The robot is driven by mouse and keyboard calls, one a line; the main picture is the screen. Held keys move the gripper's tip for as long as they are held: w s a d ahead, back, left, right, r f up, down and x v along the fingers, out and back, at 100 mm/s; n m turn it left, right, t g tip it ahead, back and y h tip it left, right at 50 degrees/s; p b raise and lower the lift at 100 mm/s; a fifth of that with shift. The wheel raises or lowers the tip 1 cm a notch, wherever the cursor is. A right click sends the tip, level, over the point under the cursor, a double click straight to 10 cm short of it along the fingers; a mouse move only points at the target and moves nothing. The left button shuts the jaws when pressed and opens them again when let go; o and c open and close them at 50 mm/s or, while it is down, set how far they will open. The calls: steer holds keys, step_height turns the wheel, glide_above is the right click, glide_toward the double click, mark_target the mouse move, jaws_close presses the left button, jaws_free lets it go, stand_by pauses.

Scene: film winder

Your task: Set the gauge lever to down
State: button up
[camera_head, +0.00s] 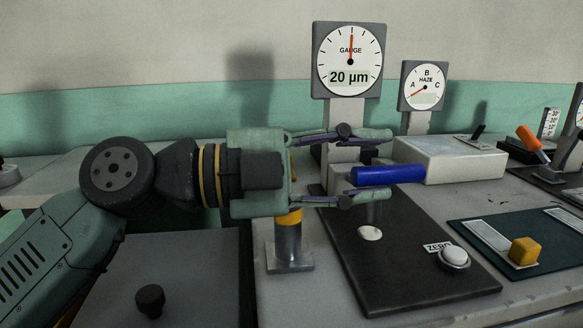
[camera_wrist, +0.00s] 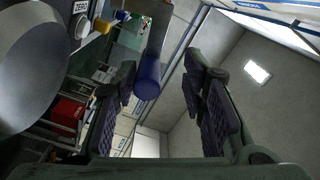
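The gauge lever has a blue cylindrical handle (camera_head: 388,176) and points roughly level to the right, in front of the gauge column. The gauge dial (camera_head: 349,62) above it reads 20 µm with its red needle upright. My gripper (camera_head: 383,166) is open, with one finger above the handle and one below it in the head view. In the wrist view the blue handle (camera_wrist: 148,78) shows between the open fingers, closer to the left one. I see gaps on both sides in the head view, so no grip shows.
A black base plate (camera_head: 400,280) below carries a white ZERO button (camera_head: 453,257) and a pale disc (camera_head: 370,233). A white box (camera_head: 445,160) stands close behind the handle. A yellow block (camera_head: 524,250) and an orange-handled lever (camera_head: 530,140) lie farther right.

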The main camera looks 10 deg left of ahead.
steer(key=v, duration=0.9)
steer(key=shift+a, duration=0.1)
